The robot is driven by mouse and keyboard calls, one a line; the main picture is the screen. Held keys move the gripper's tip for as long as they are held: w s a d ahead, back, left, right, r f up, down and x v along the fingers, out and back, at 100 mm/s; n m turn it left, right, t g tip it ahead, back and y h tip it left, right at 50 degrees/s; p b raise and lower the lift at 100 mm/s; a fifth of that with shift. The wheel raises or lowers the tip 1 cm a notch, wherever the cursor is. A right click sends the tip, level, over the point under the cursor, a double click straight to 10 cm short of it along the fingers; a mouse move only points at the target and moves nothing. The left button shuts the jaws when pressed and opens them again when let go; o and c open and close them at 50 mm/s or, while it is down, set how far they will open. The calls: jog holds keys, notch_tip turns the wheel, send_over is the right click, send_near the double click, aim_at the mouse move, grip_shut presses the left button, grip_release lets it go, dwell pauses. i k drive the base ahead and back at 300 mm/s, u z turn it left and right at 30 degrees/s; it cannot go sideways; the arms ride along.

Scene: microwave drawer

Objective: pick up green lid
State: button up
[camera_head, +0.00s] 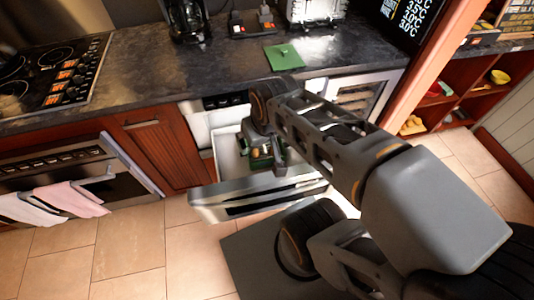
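The green lid (284,57) is a flat green square with a small raised bit on top. It lies on the dark countertop behind the drawer. My gripper (264,160) points down into the open microwave drawer (228,168), well in front of and below the lid, and is apart from it. A green container (262,152) with brownish contents sits in the drawer, just at my gripper and partly hidden by it. I cannot tell whether my fingers touch the container or how far apart they are.
The drawer front (262,197) sticks out from the cabinet. On the dark countertop (150,75) stand a coffee maker (186,18) and a silver appliance (316,10) behind the lid. A cooktop (50,72) is at left. The counter left of the lid is clear.

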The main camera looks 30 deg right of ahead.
aim_at(284, 57)
jog(key=u, duration=3.15)
jog(key=k, duration=2.55)
jog(key=z, duration=1.65)
jog(key=i, duration=0.5)
